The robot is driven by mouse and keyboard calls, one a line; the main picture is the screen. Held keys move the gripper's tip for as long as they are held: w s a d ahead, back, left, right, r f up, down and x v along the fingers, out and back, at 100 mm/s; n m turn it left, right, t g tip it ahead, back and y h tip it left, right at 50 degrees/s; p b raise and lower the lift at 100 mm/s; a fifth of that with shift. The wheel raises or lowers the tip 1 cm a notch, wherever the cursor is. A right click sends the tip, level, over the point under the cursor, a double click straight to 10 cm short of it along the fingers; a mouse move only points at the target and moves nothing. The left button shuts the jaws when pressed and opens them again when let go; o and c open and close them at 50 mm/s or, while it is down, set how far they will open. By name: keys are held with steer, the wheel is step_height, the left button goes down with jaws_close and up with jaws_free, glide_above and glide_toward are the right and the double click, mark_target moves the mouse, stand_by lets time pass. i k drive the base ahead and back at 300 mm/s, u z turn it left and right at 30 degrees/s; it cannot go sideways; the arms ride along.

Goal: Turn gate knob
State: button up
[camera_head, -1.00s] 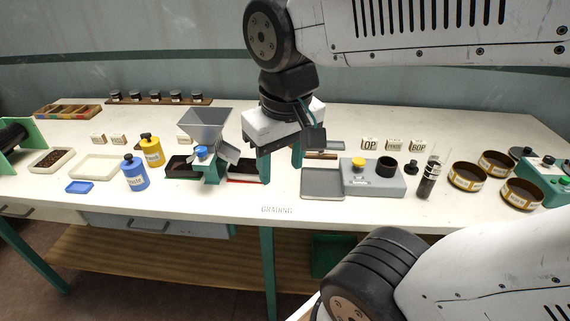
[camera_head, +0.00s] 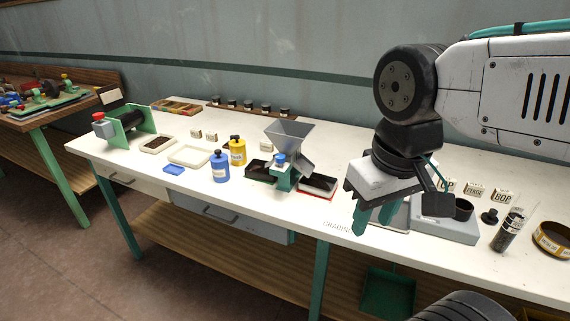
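A grey funnel hopper (camera_head: 289,133) stands on a small green body (camera_head: 284,177) near the middle of the white bench. A blue knob (camera_head: 280,160) sits on the front of this body, below the funnel. My gripper (camera_head: 375,216) points down over the bench to the right of the hopper and nearer the front edge. Its two green fingers are apart, with nothing visible between them. The gripper is clear of the knob, and it hides part of a grey tray (camera_head: 402,215) behind it.
Blue (camera_head: 220,167) and yellow (camera_head: 238,151) bottles stand left of the hopper. A dark tray (camera_head: 260,171) and a red-edged tray (camera_head: 318,186) flank its body. A grey box (camera_head: 446,226) stands right of my gripper. The bench's front strip before the hopper is clear.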

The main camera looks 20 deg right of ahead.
mark_target(280, 159)
steer(key=k, duration=0.35)
steer(key=u, duration=1.05)
steer(key=i, duration=0.75)
steer(key=z, duration=0.85)
